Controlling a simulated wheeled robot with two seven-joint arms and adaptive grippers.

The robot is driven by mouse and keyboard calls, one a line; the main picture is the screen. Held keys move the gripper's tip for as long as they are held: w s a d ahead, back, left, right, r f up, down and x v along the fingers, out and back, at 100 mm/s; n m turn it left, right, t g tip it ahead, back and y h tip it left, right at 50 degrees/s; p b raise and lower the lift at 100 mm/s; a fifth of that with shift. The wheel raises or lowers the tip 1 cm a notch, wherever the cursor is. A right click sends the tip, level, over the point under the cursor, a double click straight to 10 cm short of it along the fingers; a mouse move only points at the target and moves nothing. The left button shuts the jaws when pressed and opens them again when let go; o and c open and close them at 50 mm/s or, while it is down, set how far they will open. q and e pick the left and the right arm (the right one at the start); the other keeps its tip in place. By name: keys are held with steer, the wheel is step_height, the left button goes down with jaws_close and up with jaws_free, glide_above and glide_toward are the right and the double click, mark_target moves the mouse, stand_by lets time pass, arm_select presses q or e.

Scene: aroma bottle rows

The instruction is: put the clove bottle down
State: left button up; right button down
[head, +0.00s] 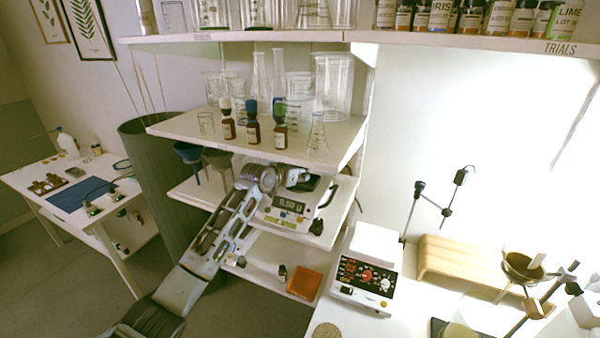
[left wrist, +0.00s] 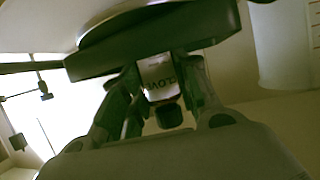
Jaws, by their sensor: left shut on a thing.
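My left gripper (head: 296,178) reaches in from the left to the middle shelf, at the balance (head: 288,211) with the lit display. In the left wrist view its fingers are shut on the clove bottle (left wrist: 160,72). The bottle has a pale label with dark lettering and a dark cap, which points down in that picture. Its other end meets a dark plate with a pale metal disc (left wrist: 150,22) in that view; I cannot tell if they touch. In the head view the bottle is not clearly visible behind the gripper. My right gripper is not in view.
Three brown bottles (head: 253,132) and glassware stand on the shelf above (head: 190,128), close over my left gripper. Funnels (head: 187,153) stand left of the arm. A hotplate-like device (head: 366,275) and an orange square (head: 304,283) are lower. More bottles line the top shelf (head: 450,38).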

arm_select(q)
steer(key=shift+f, duration=0.1)
steer(key=o, duration=1)
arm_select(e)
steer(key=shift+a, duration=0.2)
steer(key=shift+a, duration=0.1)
arm_select(q)
steer(key=shift+r, duration=0.2)
steer(key=shift+s, duration=0.1)
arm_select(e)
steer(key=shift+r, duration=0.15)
